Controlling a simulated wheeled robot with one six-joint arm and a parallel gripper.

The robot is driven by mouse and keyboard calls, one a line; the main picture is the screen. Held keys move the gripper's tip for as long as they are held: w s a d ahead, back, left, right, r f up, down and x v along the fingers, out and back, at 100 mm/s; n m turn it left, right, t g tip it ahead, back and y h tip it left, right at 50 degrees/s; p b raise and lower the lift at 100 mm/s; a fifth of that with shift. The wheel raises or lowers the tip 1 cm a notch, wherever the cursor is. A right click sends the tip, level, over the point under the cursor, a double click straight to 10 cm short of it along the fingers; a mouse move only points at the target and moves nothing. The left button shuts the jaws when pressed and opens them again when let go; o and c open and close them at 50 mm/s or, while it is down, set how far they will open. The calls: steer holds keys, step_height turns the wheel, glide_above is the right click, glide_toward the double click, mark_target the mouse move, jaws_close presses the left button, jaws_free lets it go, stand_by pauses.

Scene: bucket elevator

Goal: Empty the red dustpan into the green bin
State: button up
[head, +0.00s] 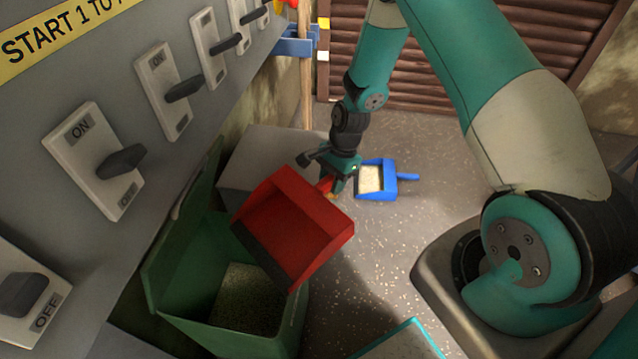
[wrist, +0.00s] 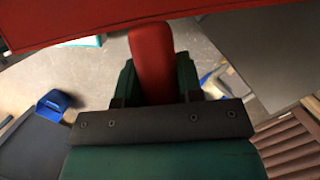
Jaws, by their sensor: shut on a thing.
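The red dustpan (head: 293,222) is in the air at the middle of the head view, tilted, its front edge down over the right side of the green bin. Its pan looks empty in the head view. My gripper (head: 335,178) is shut on its red handle; the wrist view shows the handle (wrist: 152,62) between the fingers and the pan's underside (wrist: 90,18) across the top. The green bin (head: 180,275) stands open below and left of the pan, lid tipped back. Pale grainy material (head: 246,298) lies inside it. The pan hides part of the bin's rim.
A blue dustpan (head: 377,182) with pale grain lies on the floor behind my gripper. A grey block (head: 262,160) stands behind the bin. A grey switch panel (head: 110,60) with several levers runs along the left. The speckled floor right of the pan is mostly clear, with some scattered specks.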

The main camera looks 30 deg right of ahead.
step_height(320, 180, down, 5)
steer(key=d+y+b, duration=0.3)
steer(key=shift+g, duration=0.4)
steer(key=r+p, duration=0.2)
steer(key=r, duration=0.1)
steer(key=r+p, duration=0.1)
steer(key=p, duration=0.1)
steer(key=shift+w+a+r, duration=0.2)
steer(key=shift+w+r, duration=0.1)
steer(key=shift+w, duration=0.05)
